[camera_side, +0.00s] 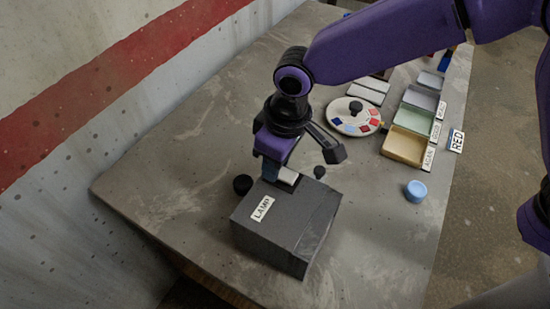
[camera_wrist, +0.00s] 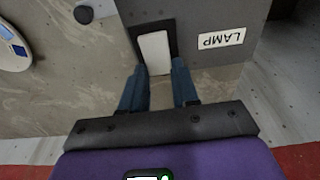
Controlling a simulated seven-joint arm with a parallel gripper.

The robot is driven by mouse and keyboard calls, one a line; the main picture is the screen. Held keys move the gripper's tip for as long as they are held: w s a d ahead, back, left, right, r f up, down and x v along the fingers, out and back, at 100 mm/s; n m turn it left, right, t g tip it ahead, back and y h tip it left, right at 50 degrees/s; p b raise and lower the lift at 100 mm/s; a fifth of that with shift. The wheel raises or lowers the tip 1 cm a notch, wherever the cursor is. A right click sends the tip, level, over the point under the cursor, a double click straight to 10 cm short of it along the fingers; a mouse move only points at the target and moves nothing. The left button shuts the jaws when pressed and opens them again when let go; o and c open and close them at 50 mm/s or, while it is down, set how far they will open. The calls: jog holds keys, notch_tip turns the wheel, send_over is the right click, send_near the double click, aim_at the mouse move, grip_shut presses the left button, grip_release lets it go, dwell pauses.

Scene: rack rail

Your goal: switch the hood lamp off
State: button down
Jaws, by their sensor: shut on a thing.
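The lamp box (camera_side: 280,240) is a dark grey block with a white LAMP label (camera_side: 262,208) on its top. In the wrist view the label (camera_wrist: 221,39) is upside down. The white switch (camera_wrist: 155,52) sits in a dark frame at the box's edge. It also shows in the side view (camera_side: 288,176), partly covered by my gripper. My gripper (camera_wrist: 159,66) points down at the box's far edge, with its blue fingers on either side of the switch's near end. It is shut on the switch. Whether the lamp is lit does not show.
A round dark knob (camera_side: 242,184) stands left of the box and a small dark one (camera_side: 319,171) behind it. A white disc with coloured patches (camera_side: 345,127), labelled trays (camera_side: 404,147), a RED card (camera_side: 456,140) and a blue cap (camera_side: 416,190) lie to the right. The front-right table is clear.

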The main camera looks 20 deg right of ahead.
jog(key=shift+s+d+r+t+y, duration=0.1)
jog(key=shift+d+t+y, duration=0.05)
jog(key=shift+t+y, duration=0.3)
jog(key=shift+s+d+t+y, duration=0.1)
jog(key=shift+t+y, duration=0.35)
jog(key=c, duration=0.8)
grip_release()
jog(key=shift+c, duration=0.2)
jog(key=shift+r, duration=0.15)
jog(key=v, duration=1.7)
jog(key=shift+r, duration=0.1)
